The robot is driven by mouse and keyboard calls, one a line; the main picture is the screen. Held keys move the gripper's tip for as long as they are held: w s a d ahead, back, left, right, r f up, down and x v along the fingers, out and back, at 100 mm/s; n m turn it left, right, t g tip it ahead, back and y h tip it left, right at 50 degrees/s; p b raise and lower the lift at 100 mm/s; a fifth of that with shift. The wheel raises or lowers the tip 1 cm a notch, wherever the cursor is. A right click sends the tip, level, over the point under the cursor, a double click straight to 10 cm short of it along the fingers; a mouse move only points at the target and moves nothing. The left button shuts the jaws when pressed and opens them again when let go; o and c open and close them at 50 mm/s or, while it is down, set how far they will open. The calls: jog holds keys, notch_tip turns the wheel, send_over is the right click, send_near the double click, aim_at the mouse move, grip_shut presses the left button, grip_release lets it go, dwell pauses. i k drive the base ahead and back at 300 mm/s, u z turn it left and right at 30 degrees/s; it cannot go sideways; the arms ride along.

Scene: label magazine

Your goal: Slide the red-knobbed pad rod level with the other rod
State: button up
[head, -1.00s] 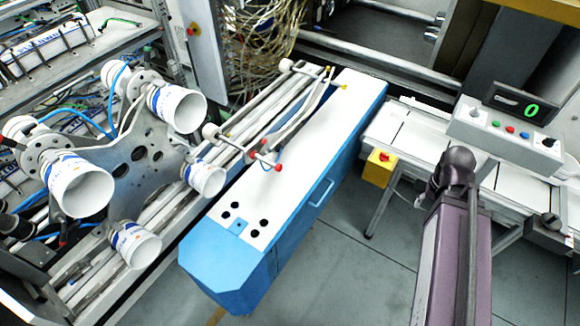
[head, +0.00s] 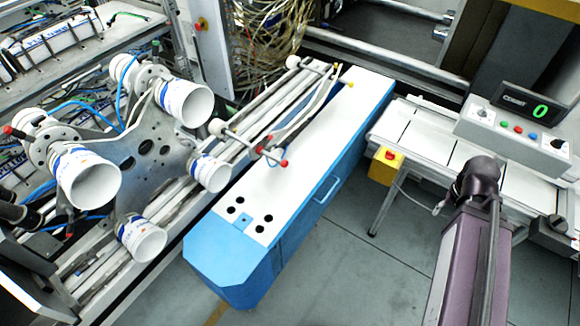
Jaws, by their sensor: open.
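The red-knobbed pad rod (head: 243,140) crosses the left edge of a white-topped blue cabinet (head: 277,200). It has a white pad (head: 217,126) at its left end and a red knob (head: 283,162) at its right end, over the white top. A second red knob (head: 270,138) sits just behind. The other rod (head: 320,72) crosses farther back, with a white pad (head: 293,62) and a yellow end knob (head: 351,85). I cannot clearly tell how far the two rods are offset. My gripper is out of view; only my purple arm shows at the lower right.
Several white paper-roll cups (head: 85,175) on a metal turret stand left of the cabinet. A conveyor (head: 425,135) with a control box (head: 515,132) and yellow switch box (head: 386,166) stands right. Grey floor (head: 350,255) is free between cabinet and my arm.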

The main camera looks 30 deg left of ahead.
aim_at(219, 128)
jog(key=k, duration=2.15)
jog(key=u, duration=0.4)
jog(key=i, duration=1.65)
jog(key=u, duration=0.05)
